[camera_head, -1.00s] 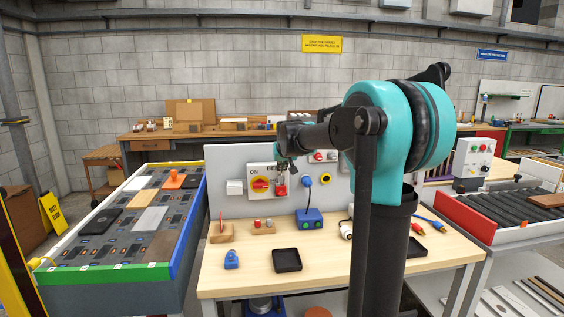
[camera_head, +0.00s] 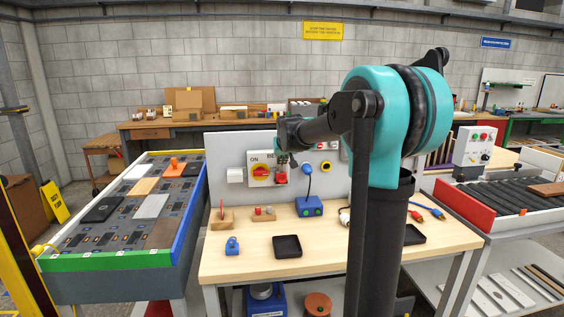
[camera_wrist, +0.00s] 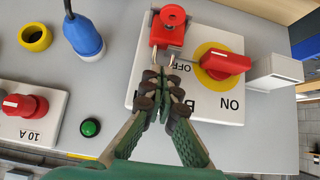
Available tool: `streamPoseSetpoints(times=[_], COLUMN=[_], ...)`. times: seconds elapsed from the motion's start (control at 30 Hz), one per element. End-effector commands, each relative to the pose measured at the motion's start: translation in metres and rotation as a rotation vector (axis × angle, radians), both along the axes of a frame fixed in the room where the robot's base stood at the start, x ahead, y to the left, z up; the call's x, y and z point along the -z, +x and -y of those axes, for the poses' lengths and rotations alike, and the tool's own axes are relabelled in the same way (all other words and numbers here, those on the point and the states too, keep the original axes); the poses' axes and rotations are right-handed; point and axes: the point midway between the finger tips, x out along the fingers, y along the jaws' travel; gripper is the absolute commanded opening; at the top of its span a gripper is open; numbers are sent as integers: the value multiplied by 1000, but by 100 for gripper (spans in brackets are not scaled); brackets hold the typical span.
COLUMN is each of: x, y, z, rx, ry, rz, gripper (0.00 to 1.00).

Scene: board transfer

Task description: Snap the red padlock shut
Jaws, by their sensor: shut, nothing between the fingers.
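The red padlock (camera_wrist: 167,36) hangs at the switch plate beside the red rotary switch (camera_wrist: 226,63) with its yellow ring. Its metal shackle shows between the red body and my fingertips; whether it is latched I cannot tell. A round red part overlaps the body in the wrist view, which is upside down. My gripper (camera_wrist: 161,84) is shut and empty, its tips just short of the shackle. In the head view the padlock (camera_head: 281,180) shows just below my gripper (camera_head: 284,158), right of the rotary switch (camera_head: 260,173).
A blue plug (camera_wrist: 86,38), a yellow-ringed socket (camera_wrist: 34,37) and a green button (camera_wrist: 90,127) sit on the panel. A second red switch (camera_wrist: 24,105) is at left. On the bench stand a blue box (camera_head: 309,206), a black tray (camera_head: 287,246) and a small blue object (camera_head: 232,245).

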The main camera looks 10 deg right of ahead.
Motion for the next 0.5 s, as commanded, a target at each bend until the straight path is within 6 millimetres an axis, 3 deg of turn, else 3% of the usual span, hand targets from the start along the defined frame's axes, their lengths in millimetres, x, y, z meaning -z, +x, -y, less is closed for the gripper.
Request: streamPoseSetpoints(times=[0.17, 0.3, 0.5], x=[-14, -41, -72], y=[3, 9, -25], z=[1, 2, 2], rx=[0, 1, 0], ry=[0, 1, 0], rz=[0, 0, 0], gripper=[0, 0, 0])
